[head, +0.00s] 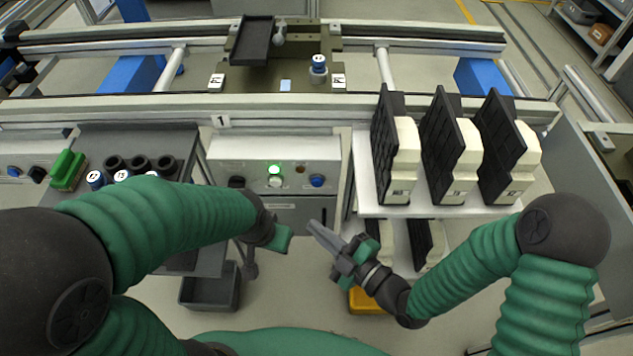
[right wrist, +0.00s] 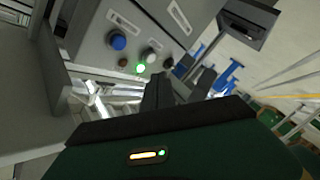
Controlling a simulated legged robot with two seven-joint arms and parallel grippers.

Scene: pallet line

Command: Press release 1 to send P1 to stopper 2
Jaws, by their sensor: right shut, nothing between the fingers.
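The control box (head: 218,150) below the plate marked 1 has a lit green lamp (head: 275,168), a pale button (head: 275,182) under it, a blue button (head: 316,181) and a dark knob (head: 237,182). Its blue button (right wrist: 118,43) and green lamp (right wrist: 140,68) also show in the right wrist view. The pallet (head: 300,75) is on the conveyor behind the box; its small labels are hard to read. My right gripper (head: 316,229) is shut and empty, below and apart from the buttons. My left gripper (head: 284,238) is beside it; its jaw state is unclear.
The pallet carries a black tray (head: 252,42) and a blue-topped part (head: 318,64). A shelf (head: 367,190) at right holds several black-and-white units. A grey table (head: 185,137) at left holds small parts and a green block (head: 68,170). A grey bin (head: 208,290) stands below.

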